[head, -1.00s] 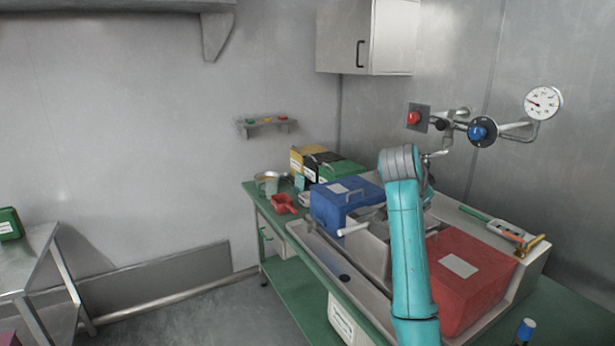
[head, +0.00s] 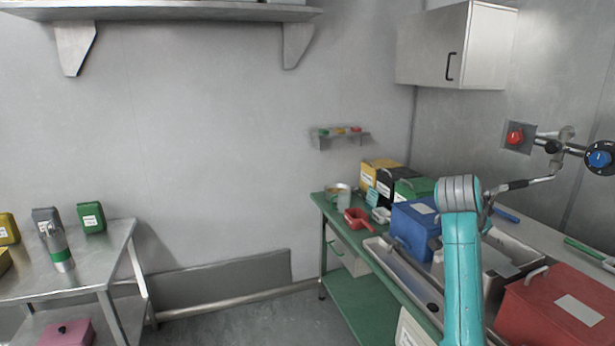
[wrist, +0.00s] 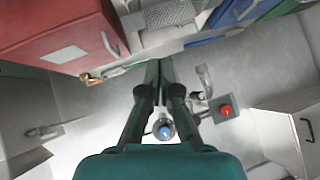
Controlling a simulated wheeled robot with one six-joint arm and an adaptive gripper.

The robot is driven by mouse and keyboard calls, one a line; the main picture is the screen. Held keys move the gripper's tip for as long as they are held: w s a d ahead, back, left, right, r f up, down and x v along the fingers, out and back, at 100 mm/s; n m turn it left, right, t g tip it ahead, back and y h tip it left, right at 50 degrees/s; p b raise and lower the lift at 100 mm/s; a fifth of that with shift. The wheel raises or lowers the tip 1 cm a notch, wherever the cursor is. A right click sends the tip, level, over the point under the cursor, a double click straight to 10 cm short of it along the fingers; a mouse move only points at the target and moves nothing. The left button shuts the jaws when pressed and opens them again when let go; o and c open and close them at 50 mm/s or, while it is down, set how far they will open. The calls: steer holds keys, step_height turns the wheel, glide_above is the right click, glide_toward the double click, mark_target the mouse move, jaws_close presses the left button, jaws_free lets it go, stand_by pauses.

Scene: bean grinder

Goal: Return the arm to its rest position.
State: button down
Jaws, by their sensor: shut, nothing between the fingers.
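My arm (head: 462,260) is teal with a grey joint cap at its top, and it rises upright in front of the green bench in the head view. My gripper (wrist: 160,70) shows in the wrist view with its dark fingers together and nothing held between them. The fingertips point toward the bench side, near a red box (wrist: 50,30) at the upper left. In the head view the gripper itself is hidden or cannot be made out behind the arm.
On the green bench (head: 365,300) stand a blue box (head: 412,230), a red box (head: 535,310), a red scoop (head: 357,220) and a metal mug (head: 339,194). A red button (head: 515,137) and blue knob (head: 599,158) are on the wall. A steel table (head: 95,275) stands left; floor between is open.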

steer(key=s+a+f+n+t, duration=0.1)
steer(key=s+a+f+n, duration=0.15)
steer(key=f, duration=1.15)
steer(key=s+a+f+n+t+y, duration=0.2)
steer(key=s+a+f+n, duration=0.25)
steer(key=s+f, duration=0.6)
steer(key=s+a+f+n+t+y, duration=0.1)
steer(key=s+a+f+n+t, duration=0.15)
steer(key=s+a+f, duration=0.75)
steer(key=s+a+f+n+t+y, duration=0.1)
steer(key=s+a+f+n+y, duration=0.1)
steer(key=s, duration=0.8)
steer(key=s+a+f+n+t+y, duration=0.1)
steer(key=s+f+n, duration=0.15)
steer(key=s, duration=0.75)
steer(key=s+a+r, duration=0.1)
steer(key=s+r, duration=0.5)
steer(key=s, duration=0.3)
steer(key=s+a+r+n+t+y, duration=0.1)
steer(key=s+r, duration=0.6)
steer(key=s, duration=0.2)
steer(key=shift+s+a+y, duration=0.3)
steer(key=shift+t, duration=0.25)
